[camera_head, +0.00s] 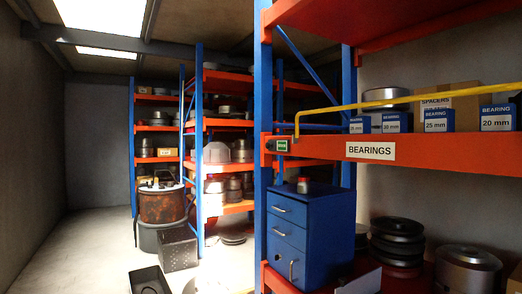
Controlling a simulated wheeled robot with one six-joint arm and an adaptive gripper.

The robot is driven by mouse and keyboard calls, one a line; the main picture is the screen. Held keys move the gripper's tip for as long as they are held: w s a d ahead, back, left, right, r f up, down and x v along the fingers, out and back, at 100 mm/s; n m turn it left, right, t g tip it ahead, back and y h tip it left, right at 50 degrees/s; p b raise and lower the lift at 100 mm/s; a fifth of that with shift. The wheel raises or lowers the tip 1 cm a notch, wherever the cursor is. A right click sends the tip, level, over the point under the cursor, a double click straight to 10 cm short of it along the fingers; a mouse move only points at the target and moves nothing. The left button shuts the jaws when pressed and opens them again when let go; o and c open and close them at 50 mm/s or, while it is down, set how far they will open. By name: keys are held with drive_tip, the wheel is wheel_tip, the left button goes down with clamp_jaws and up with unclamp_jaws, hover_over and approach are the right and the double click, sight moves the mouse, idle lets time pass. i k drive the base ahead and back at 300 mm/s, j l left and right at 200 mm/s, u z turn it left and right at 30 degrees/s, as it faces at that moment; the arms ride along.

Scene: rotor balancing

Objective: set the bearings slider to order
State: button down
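My gripper is not clearly visible in this view.
A yellow bar (400,101) runs across the shelf front above the slider. Blue bearing boxes (438,119) stand behind it. Below are a blue drawer cabinet (311,226) and dark rotors (397,240). A black crate (178,249) and an open tray (149,281) occupy the floor. The left floor is clear.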

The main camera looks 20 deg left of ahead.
sight(272, 145)
drive_tip(key=i+j, duration=0.3)
drive_tip(key=j, duration=0.3)
drive_tip(key=i+j, duration=0.25)
drive_tip(key=j, duration=0.35)
drive_tip(key=i+j, duration=0.3)
drive_tip(key=j, duration=0.3)
drive_tip(key=i+j, duration=0.3)
drive_tip(key=j, duration=0.25)
drive_tip(key=i+j, duration=0.3)
drive_tip(key=j, duration=0.3)
drive_tip(key=i+j, duration=0.25)
drive_tip(key=j, duration=0.35)
drive_tip(key=i+j, duration=0.3)
drive_tip(key=j, duration=0.3)
drive_tip(key=i+j, duration=0.3)
drive_tip(key=j, duration=0.3)
